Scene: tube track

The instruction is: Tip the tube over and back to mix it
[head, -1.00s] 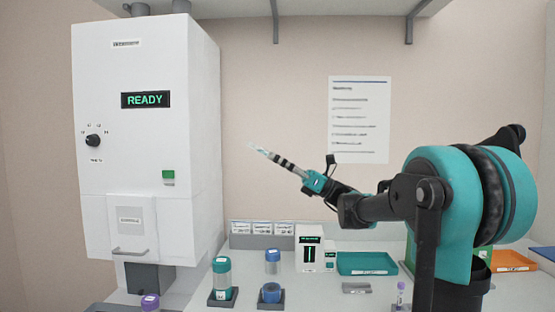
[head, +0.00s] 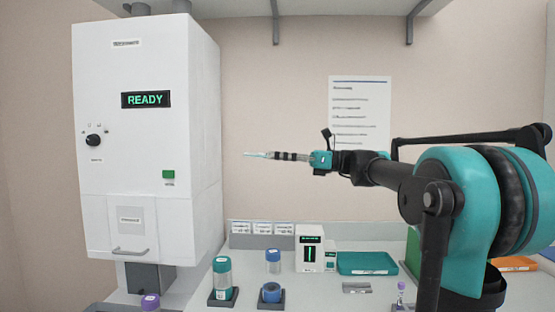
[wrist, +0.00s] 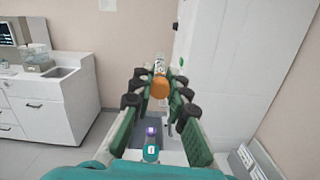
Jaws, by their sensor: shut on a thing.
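My gripper (head: 283,156) is shut on a small tube (head: 255,154), held high above the bench between the white machine and the wall notice. The tube points left and lies nearly level in the head view, where it is pale and small. The wrist view shows the tube's orange cap (wrist: 159,89) between the fingers of my gripper (wrist: 161,82), with its clear, labelled body (wrist: 160,66) beyond. The contents are too small to make out.
The white machine (head: 145,150) reading READY stands left. On the bench below are a teal-capped container (head: 222,280), a blue-capped one (head: 273,262), a small white device (head: 310,254), a teal tray (head: 366,263) and purple-capped tubes (head: 151,302). Air around the held tube is clear.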

